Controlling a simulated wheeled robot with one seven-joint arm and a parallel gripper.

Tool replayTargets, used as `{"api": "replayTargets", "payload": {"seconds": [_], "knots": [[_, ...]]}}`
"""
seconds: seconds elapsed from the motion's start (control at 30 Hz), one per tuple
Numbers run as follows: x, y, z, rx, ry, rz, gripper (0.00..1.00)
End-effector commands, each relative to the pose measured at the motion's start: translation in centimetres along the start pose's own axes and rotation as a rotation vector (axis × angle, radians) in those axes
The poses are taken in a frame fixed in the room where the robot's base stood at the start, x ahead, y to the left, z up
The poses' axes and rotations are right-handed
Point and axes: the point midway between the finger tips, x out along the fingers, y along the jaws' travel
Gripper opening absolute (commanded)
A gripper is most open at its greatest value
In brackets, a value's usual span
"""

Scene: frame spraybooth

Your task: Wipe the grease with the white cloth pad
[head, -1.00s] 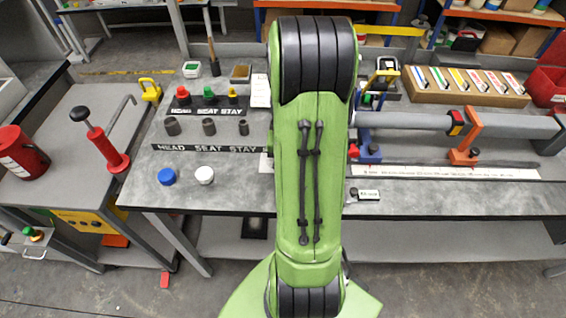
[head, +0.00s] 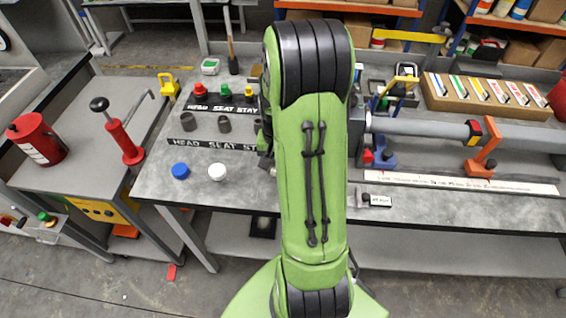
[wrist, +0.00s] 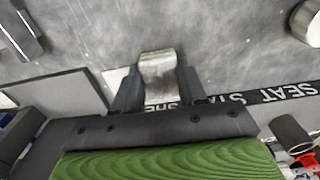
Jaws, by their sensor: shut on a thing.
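The white cloth pad (wrist: 158,72) shows in the wrist view as a pale, greyish folded piece between my fingers. My gripper (wrist: 157,88) is shut on it, with one dark finger on each side. The pad is over the grey bench top; I cannot tell whether it touches it. In the head view my green arm hides the pad, and only a dark part near my wrist shows at the arm's left edge. I cannot make out the grease for certain; the bench top (wrist: 225,40) has faint uneven smudges.
A dark label strip (wrist: 270,93) and a dark socket (wrist: 290,135) lie close by. A blue cap (head: 180,171) and a white cap (head: 217,172) stand near the bench's front. A clamped grey tube (head: 420,127) lies right of my arm.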

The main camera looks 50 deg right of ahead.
Motion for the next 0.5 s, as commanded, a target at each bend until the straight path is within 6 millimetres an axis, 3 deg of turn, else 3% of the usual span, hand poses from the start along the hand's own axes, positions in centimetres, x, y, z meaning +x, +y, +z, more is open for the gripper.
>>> {"api": "replayTargets", "payload": {"seconds": [0.3, 0.5], "knots": [[0.1, 2.6, 0.2, 0.004, -0.007, 0.004, 0.17], [0.0, 3.3, 0.2, 0.003, -0.006, 0.003, 0.17]]}}
